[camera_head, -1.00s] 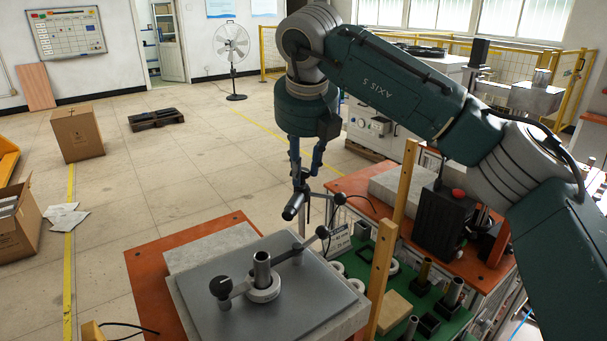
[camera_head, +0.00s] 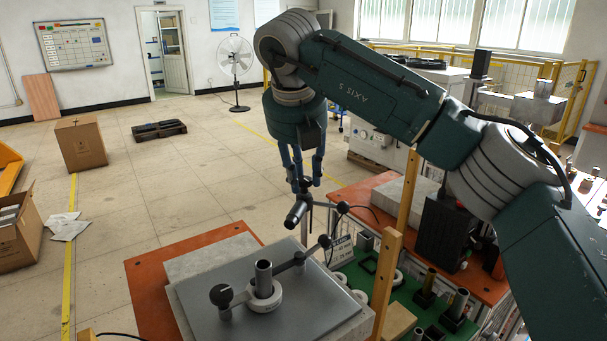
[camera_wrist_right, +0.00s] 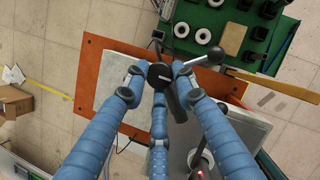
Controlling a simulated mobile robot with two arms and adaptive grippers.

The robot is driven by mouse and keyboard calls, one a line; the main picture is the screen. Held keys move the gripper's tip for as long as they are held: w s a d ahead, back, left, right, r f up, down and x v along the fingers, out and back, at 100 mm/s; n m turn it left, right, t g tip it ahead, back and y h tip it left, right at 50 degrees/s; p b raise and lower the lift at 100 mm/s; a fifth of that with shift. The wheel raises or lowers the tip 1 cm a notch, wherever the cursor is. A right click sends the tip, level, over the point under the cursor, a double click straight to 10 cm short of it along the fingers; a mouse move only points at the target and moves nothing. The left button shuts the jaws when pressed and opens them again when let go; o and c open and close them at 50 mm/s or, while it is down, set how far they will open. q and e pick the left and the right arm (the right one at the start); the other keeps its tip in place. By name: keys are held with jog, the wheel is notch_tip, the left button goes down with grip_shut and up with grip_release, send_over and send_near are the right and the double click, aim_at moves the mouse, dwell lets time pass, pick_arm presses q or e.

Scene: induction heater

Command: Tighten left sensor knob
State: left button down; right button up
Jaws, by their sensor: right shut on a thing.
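The black sensor (camera_head: 297,213) is a short dark cylinder on a thin stand behind the grey heater plate (camera_head: 300,309). My right gripper (camera_head: 303,189) comes down on it from above with three blue fingers. In the right wrist view, the fingertips of this gripper (camera_wrist_right: 160,78) are closed around the round black knob (camera_wrist_right: 159,74), and the sensor's dark barrel (camera_wrist_right: 177,106) runs down from it. A side lever with a black ball end (camera_wrist_right: 215,54) sticks out to the right of the knob. My left gripper is not in view.
A metal tube (camera_head: 263,278) stands in a white ring on the plate, beside a black knob (camera_head: 221,295) on an arm. A wooden post (camera_head: 385,273) and a green parts tray (camera_head: 365,276) lie to the right.

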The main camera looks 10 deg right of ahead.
jog(key=shift+w+r, duration=0.15)
jog(key=shift+r, duration=0.2)
jog(key=o, duration=1.1)
jog(key=shift+o, duration=0.3)
jog(key=shift+f, duration=0.15)
jog(key=v, duration=1.2)
